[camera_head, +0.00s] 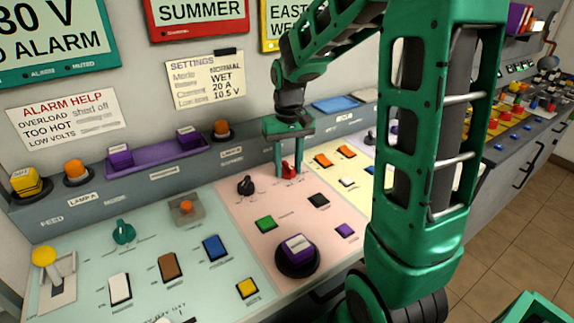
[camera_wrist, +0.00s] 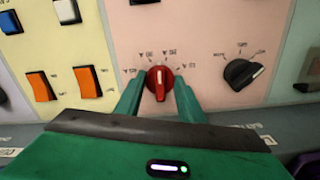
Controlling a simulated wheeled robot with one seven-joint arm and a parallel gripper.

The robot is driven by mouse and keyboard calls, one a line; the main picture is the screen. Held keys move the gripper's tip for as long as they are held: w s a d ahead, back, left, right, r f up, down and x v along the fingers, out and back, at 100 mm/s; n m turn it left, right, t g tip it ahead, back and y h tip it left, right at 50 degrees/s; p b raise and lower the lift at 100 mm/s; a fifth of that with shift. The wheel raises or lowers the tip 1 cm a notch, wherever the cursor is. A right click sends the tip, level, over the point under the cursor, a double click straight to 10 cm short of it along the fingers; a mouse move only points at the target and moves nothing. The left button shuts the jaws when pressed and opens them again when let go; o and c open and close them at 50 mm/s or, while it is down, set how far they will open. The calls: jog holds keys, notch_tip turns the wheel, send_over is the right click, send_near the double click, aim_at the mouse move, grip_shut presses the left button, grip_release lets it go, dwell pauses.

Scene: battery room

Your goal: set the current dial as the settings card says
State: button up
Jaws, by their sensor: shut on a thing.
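The settings card (camera_head: 205,79) on the back wall reads Normal, Wet, 20 A and 10.5 V. The red current dial (camera_wrist: 160,76) sits on the pink panel, with a white mark on its face and small ampere labels around its far side in the wrist view. In the head view the dial (camera_head: 289,170) shows between the fingers, partly hidden.
A black dial (camera_head: 246,184) is beside the red one, also seen in the wrist view (camera_wrist: 243,74). Orange switches (camera_head: 323,160) stand on the yellow panel at the other side.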

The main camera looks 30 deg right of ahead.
aim_at(287, 164)
jog(key=shift+w+r+m, duration=0.1)
jog(key=shift+w+m, duration=0.1)
jog(key=shift+m, duration=1.7)
jog(key=o, duration=1)
jog(key=shift+o, duration=0.2)
jog(key=shift+s, duration=0.1)
notch_tip(287, 164, up, 11)
jog(key=shift+f, duration=0.2)
